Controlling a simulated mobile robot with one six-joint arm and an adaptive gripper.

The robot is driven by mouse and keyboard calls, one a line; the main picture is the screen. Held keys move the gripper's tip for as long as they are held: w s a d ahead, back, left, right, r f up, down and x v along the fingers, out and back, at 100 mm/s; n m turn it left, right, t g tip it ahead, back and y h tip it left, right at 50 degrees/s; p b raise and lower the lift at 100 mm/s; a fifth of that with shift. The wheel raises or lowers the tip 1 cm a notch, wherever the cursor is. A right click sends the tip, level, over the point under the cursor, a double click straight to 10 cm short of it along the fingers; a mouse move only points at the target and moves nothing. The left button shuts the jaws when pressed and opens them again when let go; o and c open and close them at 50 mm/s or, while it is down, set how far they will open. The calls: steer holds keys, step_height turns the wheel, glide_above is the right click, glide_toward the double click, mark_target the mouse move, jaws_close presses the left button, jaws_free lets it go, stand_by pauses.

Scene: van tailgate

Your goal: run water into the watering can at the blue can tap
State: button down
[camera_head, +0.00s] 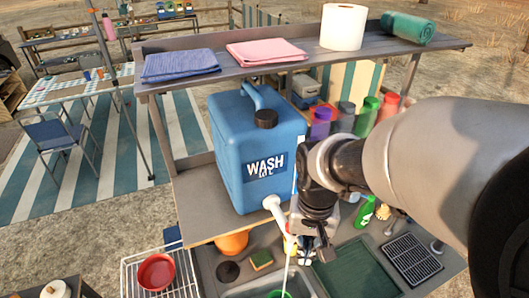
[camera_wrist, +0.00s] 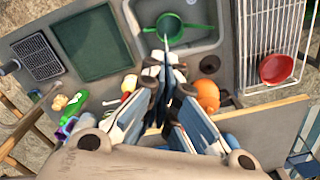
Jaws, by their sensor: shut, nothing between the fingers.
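The blue can (camera_head: 255,150), labelled WASH, stands on the shelf. Its white tap (camera_head: 273,206) sticks out low at the front. A thin pale stream (camera_head: 286,268) runs down below the tap area toward the sink. The green watering can (camera_head: 279,294) is in the sink, mostly cut off by the lower edge; the wrist view shows it from above (camera_wrist: 168,24), with the stream falling into it. My gripper (camera_head: 313,243) is shut and empty, just right of the tap. Its fingers also show in the wrist view (camera_wrist: 163,85). Tap contact cannot be told.
A red bowl (camera_head: 156,271) sits on a white wire rack at left. A green mat (camera_head: 355,268) and dark drain grate (camera_head: 411,258) lie right of the sink. Several bottles (camera_head: 345,117) stand right of the can. An upper shelf (camera_head: 300,57) holds towels and a paper roll.

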steer(key=shift+w+d+p, duration=0.15)
steer(key=shift+w+d, duration=0.1)
steer(key=shift+w, duration=0.85)
steer(key=shift+w+d+p, duration=0.15)
steer(key=shift+w+d, duration=0.1)
steer(key=shift+w, duration=0.8)
steer(key=r+p, duration=0.1)
steer(key=r, duration=0.1)
steer(key=r+p, duration=0.4)
steer(key=shift+s+d+r, duration=0.1)
steer(key=shift+s+d, duration=0.05)
steer(key=shift+s, duration=0.25)
